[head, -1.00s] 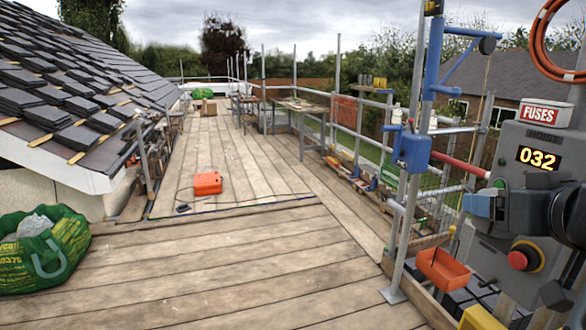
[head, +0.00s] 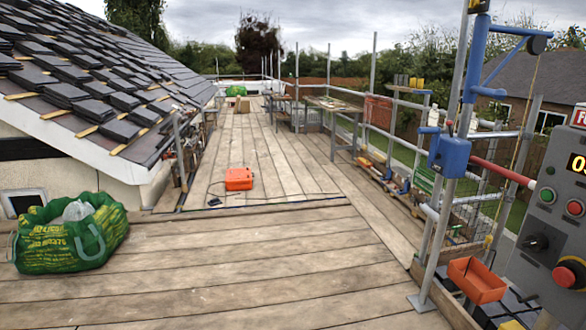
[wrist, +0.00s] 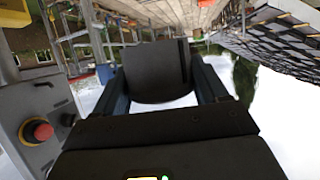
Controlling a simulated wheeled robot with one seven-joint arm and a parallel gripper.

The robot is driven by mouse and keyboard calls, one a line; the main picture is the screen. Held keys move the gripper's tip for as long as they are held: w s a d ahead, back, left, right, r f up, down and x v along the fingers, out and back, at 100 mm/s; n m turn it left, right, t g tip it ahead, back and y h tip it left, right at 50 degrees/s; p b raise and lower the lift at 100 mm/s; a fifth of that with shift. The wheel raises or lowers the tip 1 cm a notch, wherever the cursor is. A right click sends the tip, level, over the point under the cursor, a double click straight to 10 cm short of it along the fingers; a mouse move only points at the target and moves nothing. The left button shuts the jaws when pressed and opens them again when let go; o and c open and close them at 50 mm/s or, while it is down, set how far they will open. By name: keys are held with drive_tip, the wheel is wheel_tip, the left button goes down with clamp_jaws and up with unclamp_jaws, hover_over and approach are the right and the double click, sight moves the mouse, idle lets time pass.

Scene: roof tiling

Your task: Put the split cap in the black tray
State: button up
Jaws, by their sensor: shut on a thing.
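In the wrist view, my gripper (wrist: 162,88) is shut on a dark grey, slightly curved piece (wrist: 155,68). The piece sits between the two fingers and looks like the cap. I cannot make out a split in it from this side. My gripper does not show in the head view. I cannot clearly make out a black tray; dark box-like shapes (head: 522,304) show at the lower right of the head view, partly cut off by the frame.
A grey control panel (head: 548,235) with red buttons stands at the right, beside scaffold poles (head: 452,170). An orange bin (head: 477,280) is at the lower right. A green bag (head: 70,235) and an orange case (head: 239,179) rest on the boards. The middle boards (head: 230,260) are clear.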

drive_tip(key=a+f+n+y, duration=0.1)
drive_tip(key=a+f, duration=0.3)
drive_tip(key=f, duration=0.9)
drive_tip(key=shift+a, duration=0.4)
drive_tip(key=shift+a+f+b, duration=0.15)
drive_tip(key=shift+f+b, duration=0.6)
drive_tip(key=shift+b, duration=0.05)
